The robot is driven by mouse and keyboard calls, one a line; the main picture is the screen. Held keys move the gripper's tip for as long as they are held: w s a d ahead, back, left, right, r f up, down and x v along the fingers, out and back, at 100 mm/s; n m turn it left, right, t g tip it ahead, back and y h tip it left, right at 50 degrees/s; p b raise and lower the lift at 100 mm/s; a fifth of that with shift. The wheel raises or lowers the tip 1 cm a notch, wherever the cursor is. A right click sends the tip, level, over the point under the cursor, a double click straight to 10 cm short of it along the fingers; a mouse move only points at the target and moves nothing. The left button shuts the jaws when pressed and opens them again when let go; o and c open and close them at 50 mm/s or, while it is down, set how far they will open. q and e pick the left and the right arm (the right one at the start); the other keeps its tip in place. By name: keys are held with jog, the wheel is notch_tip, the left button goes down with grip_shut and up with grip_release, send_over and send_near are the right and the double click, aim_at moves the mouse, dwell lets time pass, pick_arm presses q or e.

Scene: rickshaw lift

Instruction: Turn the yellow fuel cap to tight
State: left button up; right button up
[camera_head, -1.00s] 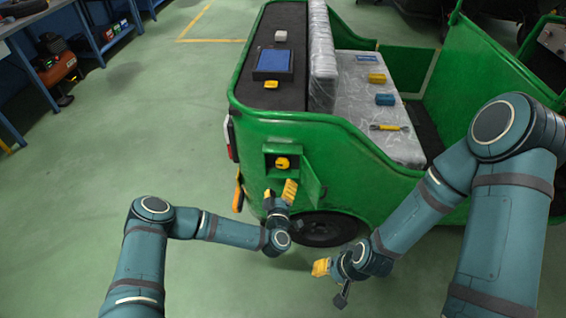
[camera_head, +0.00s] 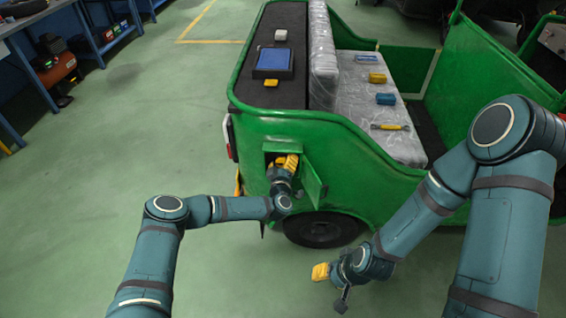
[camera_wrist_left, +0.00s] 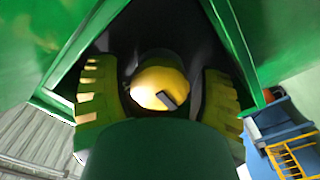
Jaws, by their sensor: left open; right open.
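The yellow fuel cap (camera_wrist_left: 160,82) sits inside a dark recess in the green rickshaw body (camera_head: 350,150). In the left wrist view it lies between the two yellow fingers of my open left gripper (camera_wrist_left: 158,92), with a gap visible on each side. A dark slot shows on the cap's face. In the head view my left gripper (camera_head: 284,164) reaches into the recess and hides the cap. The small green door (camera_head: 311,183) stands open to the right of the recess. My right gripper (camera_head: 330,280) is open and empty, low in front of the rickshaw wheel.
The rickshaw's rear wheel (camera_head: 322,230) is below the recess. A blue box (camera_head: 273,62) and a small yellow block (camera_head: 271,83) lie on the rear deck. Small items lie on the plastic-wrapped seat (camera_head: 365,100). The green floor at left is clear.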

pick_arm(q)
jog(key=c, duration=0.9)
jog(key=shift+m, duration=0.5)
jog(key=shift+m+p, duration=0.35)
jog(key=shift+m, duration=0.65)
jog(key=m, duration=0.2)
jog(key=shift+m, duration=0.4)
jog(key=m, duration=0.2)
jog(key=shift+m, duration=0.3)
jog(key=m, duration=0.2)
jog(key=shift+f+m+b, duration=0.1)
jog(key=shift+m+b, duration=0.2)
jog(key=shift+m, duration=0.1)
jog(key=m+b, duration=0.2)
jog(key=m, duration=0.3)
jog(key=shift+a+m, duration=0.15)
jog(key=shift+m, duration=0.55)
